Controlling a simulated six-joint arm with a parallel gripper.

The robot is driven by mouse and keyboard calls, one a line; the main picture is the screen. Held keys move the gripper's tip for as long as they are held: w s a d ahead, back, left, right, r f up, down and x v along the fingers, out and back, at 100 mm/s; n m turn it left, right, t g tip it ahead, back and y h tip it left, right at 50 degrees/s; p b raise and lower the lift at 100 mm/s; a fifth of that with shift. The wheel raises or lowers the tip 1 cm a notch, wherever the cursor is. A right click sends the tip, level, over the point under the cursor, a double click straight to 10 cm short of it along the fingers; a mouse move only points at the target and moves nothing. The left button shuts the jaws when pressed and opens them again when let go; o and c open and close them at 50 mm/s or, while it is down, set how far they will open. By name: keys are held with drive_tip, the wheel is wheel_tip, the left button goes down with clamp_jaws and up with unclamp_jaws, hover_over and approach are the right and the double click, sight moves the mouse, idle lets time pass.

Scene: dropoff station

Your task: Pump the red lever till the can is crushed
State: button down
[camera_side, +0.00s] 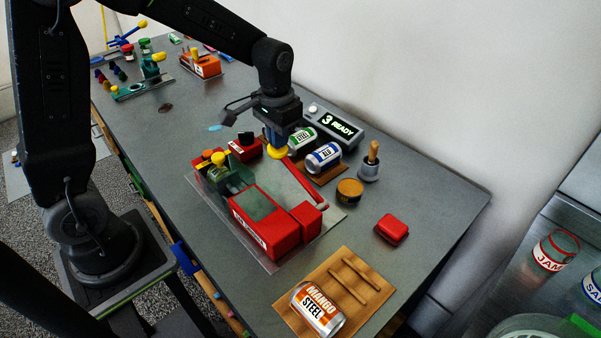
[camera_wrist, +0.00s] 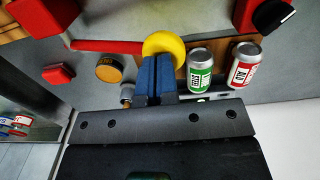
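The red lever (camera_side: 306,184) is a bar on the red can crusher (camera_side: 268,222), sloping up to a yellow knob (camera_side: 277,153). The lever (camera_wrist: 108,46) also runs across the top of the wrist view to the knob (camera_wrist: 165,44). My gripper (camera_wrist: 155,62) has its blue fingers together, with only a thin dark line between them. The tips overlap the knob's lower edge; I cannot tell whether they touch it. In the side view my gripper is directly above the knob. The crusher has a greenish clear window (camera_side: 252,203); I cannot make out a can inside.
A green-labelled can (camera_side: 302,141) and a blue-labelled can (camera_side: 323,158) lie behind the lever, near a display (camera_side: 334,122) reading "3 READY". A red-labelled can (camera_wrist: 243,65) shows in the wrist view. A Mango Steel can (camera_side: 317,308) lies on a wooden rack (camera_side: 352,268).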

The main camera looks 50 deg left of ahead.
sight(276, 156)
drive_tip(key=shift+a+f, duration=0.2)
drive_tip(key=shift+f, duration=0.5)
drive_tip(key=shift+a+f, duration=0.2)
drive_tip(key=shift+f, duration=0.45)
drive_tip(key=shift+s+f, duration=0.1)
drive_tip(key=shift+a+f, duration=0.1)
drive_tip(key=shift+f, duration=1.3)
drive_tip(key=shift+f, duration=1.05)
drive_tip(key=shift+d+r, duration=0.15)
drive_tip(key=shift+r, duration=1.25)
drive_tip(key=shift+d+r, duration=0.2)
drive_tip(key=shift+r, duration=1.25)
drive_tip(key=shift+d+r, duration=0.15)
drive_tip(key=shift+r, duration=1.25)
drive_tip(key=shift+f, duration=0.15)
